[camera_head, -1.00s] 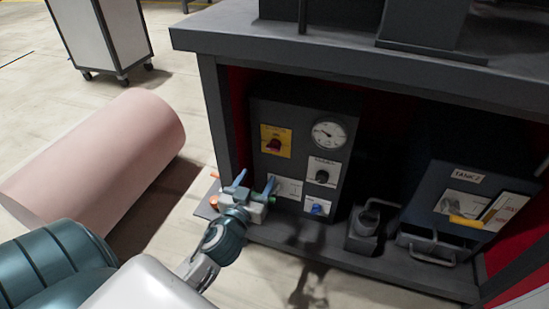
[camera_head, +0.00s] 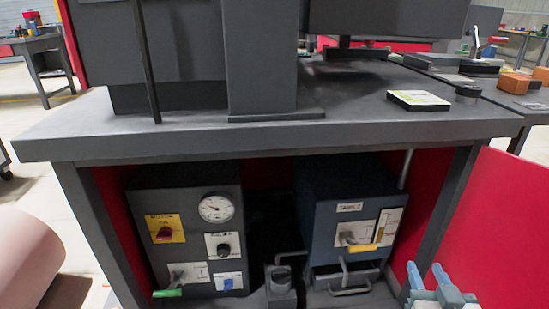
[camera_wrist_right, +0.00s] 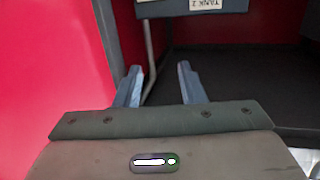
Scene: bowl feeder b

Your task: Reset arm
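My right gripper (camera_head: 428,272) is at the bottom right of the head view, beside the right end of the workbench. In the right wrist view the two blue fingers of the right gripper (camera_wrist_right: 160,85) stand well apart with nothing between them, so it is open and empty. My left gripper does not show in the head view.
Under the grey workbench (camera_head: 330,125) stand a control box (camera_head: 192,202) with a gauge and knobs, and a blue-grey tank box (camera_head: 330,185) with a yellow handle. A red panel (camera_head: 515,215) is at the right. A pink cylinder (camera_head: 25,255) lies at the left.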

